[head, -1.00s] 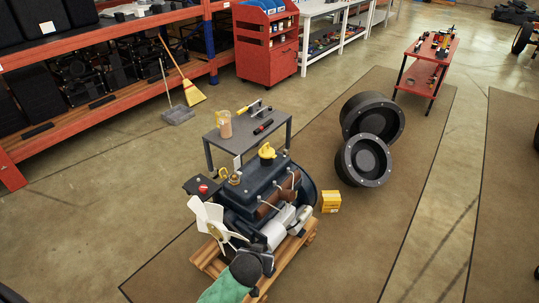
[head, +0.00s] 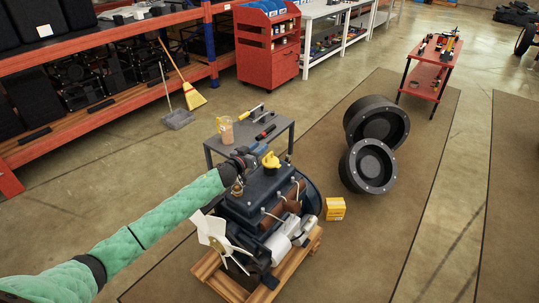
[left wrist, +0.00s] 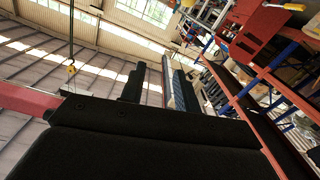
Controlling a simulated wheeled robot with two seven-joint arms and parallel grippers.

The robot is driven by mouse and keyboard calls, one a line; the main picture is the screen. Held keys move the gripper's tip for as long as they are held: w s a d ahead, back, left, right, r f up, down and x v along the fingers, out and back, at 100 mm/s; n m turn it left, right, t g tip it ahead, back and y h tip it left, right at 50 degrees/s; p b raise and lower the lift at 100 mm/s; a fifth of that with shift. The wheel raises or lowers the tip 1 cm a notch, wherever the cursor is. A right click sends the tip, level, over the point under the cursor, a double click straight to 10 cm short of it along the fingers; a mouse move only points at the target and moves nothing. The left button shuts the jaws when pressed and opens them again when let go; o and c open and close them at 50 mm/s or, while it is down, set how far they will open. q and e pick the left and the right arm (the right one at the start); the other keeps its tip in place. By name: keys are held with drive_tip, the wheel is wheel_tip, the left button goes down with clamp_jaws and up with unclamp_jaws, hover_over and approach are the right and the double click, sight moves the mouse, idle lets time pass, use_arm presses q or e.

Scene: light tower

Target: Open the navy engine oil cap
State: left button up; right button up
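The navy engine (head: 262,193) stands on a wooden pallet in the middle of the head view. A yellow cap (head: 270,160) with a raised grip sits on its top cover. My left gripper (head: 250,158) is above the engine's top, just left of the yellow cap. I cannot tell whether it touches the cap, or whether its fingers are open. The left wrist view shows dark parts in front, shelving and the roof; the cap does not show there. My right gripper is out of view.
A grey table (head: 284,128) with a jug and tools stands behind the engine. A white fan (head: 213,234) is on the engine's front. A yellow box (head: 335,208) and large dark wheels (head: 368,166) are on the right. Open floor lies at the left.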

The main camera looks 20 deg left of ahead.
use_arm(q)
approach(270, 153)
drive_tip(key=shift+w+d+f, duration=0.15)
drive_tip(key=shift+w, duration=0.4)
drive_tip(key=shift+w+d+f, duration=0.1)
drive_tip(key=shift+w+f, duration=0.05)
drive_tip(key=shift+w, duration=0.45)
drive_tip(key=x, duration=0.6)
drive_tip(key=shift+x, duration=0.8)
clamp_jaws()
